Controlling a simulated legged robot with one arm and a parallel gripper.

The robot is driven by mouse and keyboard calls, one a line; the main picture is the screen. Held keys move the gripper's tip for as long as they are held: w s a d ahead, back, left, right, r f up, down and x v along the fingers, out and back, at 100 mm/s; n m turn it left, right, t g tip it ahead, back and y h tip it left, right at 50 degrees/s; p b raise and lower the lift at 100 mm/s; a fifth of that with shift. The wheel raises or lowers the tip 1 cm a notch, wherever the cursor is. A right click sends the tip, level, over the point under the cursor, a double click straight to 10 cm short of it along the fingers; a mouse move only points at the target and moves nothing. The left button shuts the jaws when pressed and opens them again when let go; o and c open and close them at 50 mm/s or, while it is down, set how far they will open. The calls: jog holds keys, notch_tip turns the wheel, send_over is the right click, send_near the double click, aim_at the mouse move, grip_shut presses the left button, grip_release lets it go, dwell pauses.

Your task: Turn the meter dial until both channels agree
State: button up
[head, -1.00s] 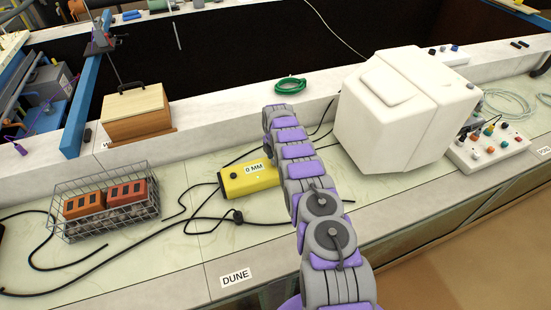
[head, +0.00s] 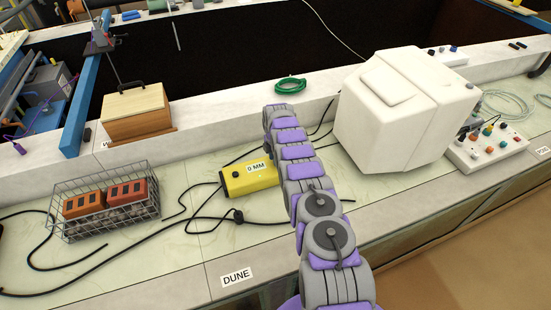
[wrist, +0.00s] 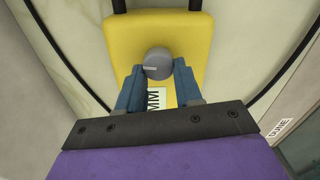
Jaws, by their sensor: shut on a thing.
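The yellow meter (head: 240,181) lies on the pale bench top in the head view, with a label reading "0 MM" on it. My arm hides its right part. The wrist view shows the yellow meter body (wrist: 120,38) with a round grey dial (wrist: 157,64) that bears a light mark. My gripper (wrist: 157,76) has its two blue fingers on either side of the dial and is shut on it. The fingers and palm partly cover the meter's label (wrist: 157,98). The gripper's tips are hidden in the head view.
A wire basket (head: 105,203) with orange boxes stands left, near black cables (head: 150,232). A wooden box (head: 137,113), a green coil (head: 290,84) and a large white case (head: 400,110) stand around the meter. A control box with knobs (head: 488,146) is at right.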

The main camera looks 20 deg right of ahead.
jog(key=m+b, duration=0.1)
jog(key=m, duration=0.5)
jog(key=shift+f, duration=0.1)
jog(key=m, duration=0.5)
jog(key=shift+m+b, duration=0.3)
jog(key=m, duration=1)
jog(key=shift+m+b, duration=0.4)
jog(key=o, duration=0.9)
jog(key=shift+o, duration=0.7)
